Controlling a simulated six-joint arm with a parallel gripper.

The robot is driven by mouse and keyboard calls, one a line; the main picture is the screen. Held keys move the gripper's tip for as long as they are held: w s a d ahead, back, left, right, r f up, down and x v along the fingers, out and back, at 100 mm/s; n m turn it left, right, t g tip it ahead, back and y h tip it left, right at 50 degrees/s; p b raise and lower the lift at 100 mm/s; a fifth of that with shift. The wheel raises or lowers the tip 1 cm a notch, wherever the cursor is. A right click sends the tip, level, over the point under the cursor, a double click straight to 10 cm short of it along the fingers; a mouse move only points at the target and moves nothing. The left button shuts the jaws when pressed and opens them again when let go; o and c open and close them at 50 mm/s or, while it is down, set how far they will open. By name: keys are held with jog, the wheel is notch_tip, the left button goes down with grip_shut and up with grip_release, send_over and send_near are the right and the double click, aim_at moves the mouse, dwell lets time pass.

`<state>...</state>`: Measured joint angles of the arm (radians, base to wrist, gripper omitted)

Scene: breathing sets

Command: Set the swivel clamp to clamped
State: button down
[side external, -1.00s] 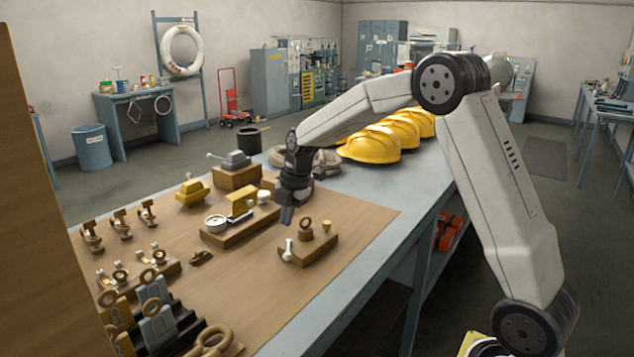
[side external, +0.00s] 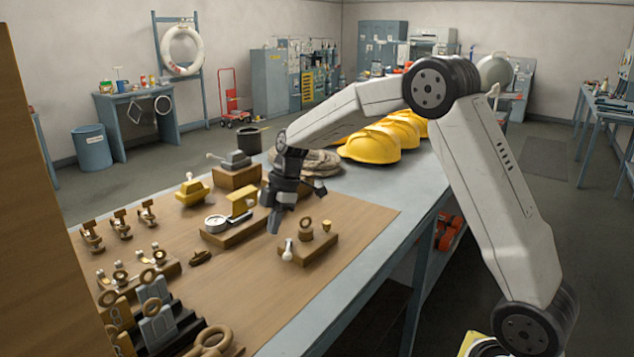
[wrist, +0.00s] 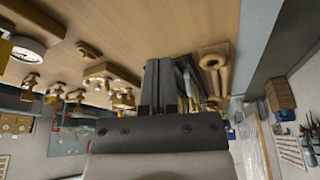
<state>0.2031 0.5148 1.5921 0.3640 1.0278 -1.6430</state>
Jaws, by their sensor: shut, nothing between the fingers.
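My gripper (side external: 273,223) is shut and empty, tilted above the board. It stands between the gauge block and a small wooden base (side external: 322,243). This base carries an upright brown ring (side external: 306,227), a white-tipped lever (side external: 288,247) and a small brass cup (side external: 327,225). It may be the swivel clamp, but I cannot tell for sure, nor read its setting. I see no contact between my fingers and it. In the wrist view my shut fingers (wrist: 158,85) point toward the top, with a tan ringed piece (wrist: 213,62) to their right.
A gauge (side external: 216,223) on a wooden block lies left of my gripper. Brass fittings (side external: 120,222), ringed pieces (side external: 152,305) and a grey lever block (side external: 234,160) also stand around. Yellow helmets (side external: 370,146) and coiled rope (side external: 310,162) are behind. The board's near middle (side external: 255,290) is bare.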

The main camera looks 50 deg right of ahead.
aim_at(288, 248)
jog(key=shift+f, duration=0.15)
jog(key=x, duration=0.9)
jog(key=shift+a+f, duration=0.1)
jog(key=shift+f, duration=0.05)
jog(key=shift+d+f, duration=0.2)
jog(key=shift+d, duration=0.05)
jog(key=shift+s+d+r, duration=0.15)
jog(key=shift+s+d, duration=0.05)
jog(key=shift+d, duration=0.35)
jog(key=shift+s+d+r, duration=0.1)
jog(key=shift+s+d, duration=0.15)
jog(key=shift+d, duration=0.3)
jog(key=shift+s+d+r, duration=0.15)
jog(key=shift+s+d, duration=0.05)
jog(key=shift+d, duration=0.3)
